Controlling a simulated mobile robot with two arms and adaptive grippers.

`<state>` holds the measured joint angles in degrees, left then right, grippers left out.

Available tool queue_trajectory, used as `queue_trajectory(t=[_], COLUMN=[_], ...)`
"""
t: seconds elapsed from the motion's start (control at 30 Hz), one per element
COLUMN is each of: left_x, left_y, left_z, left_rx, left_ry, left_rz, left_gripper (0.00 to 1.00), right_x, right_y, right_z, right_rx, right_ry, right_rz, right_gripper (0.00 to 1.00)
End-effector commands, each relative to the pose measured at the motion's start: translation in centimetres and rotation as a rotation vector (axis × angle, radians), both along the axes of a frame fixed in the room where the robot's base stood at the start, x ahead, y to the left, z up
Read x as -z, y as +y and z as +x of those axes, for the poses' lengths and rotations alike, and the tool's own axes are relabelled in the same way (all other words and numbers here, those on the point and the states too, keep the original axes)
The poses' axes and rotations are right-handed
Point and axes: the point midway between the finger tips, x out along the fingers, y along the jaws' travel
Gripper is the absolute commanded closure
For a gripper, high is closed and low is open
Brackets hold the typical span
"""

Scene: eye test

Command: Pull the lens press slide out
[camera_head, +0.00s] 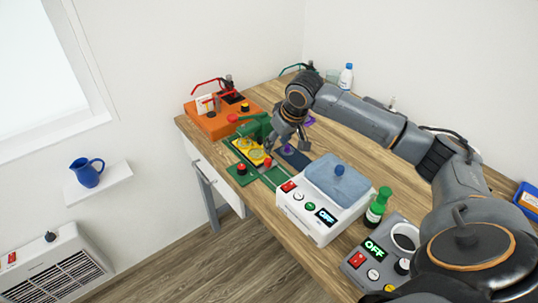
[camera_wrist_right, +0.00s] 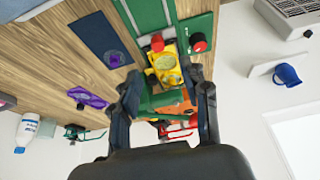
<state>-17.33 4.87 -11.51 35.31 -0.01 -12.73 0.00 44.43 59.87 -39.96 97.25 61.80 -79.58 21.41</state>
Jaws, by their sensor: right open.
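The green lens press (camera_head: 258,127) stands on the far part of the bench. Its yellow slide (camera_head: 245,146) carries round lenses and has a red knob (camera_head: 267,162) at the near end, beside a green track. In the right wrist view the slide (camera_wrist_right: 168,72) and its red knob (camera_wrist_right: 157,42) lie beyond the fingertips, with the green press arm (camera_wrist_right: 160,100) partly between the fingers. My right gripper (camera_head: 294,143) is open and empty, above the bench just right of the press; its fingers also show in the wrist view (camera_wrist_right: 168,92). My left gripper is out of view.
A red button (camera_head: 241,168) on a green plate sits beside the slide. A dark blue mat (camera_head: 293,157) lies right of it. A white machine with a blue lid (camera_head: 325,200) stands nearer, an orange device (camera_head: 212,122) behind. A green bottle (camera_head: 377,207) stands right of the white machine.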

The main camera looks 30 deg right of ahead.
Motion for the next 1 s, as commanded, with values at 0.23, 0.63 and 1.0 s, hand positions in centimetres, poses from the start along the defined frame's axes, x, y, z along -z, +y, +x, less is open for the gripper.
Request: queue_trajectory(t=[0.23,0.63,1.0], left_x=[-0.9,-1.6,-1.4], left_y=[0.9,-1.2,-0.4], left_z=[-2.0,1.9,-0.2], left_rx=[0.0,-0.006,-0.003], left_ry=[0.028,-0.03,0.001], left_rz=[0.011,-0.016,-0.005], left_gripper=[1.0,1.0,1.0], right_x=[5.0,9.1,9.1], right_y=[0.2,0.3,0.2], right_z=[2.1,3.7,3.8], right_rx=[0.001,0.0,-0.001], right_ry=[0.003,0.0,0.0], right_rz=[0.0,-0.002,-0.003], right_gripper=[0.54,0.54,0.75])
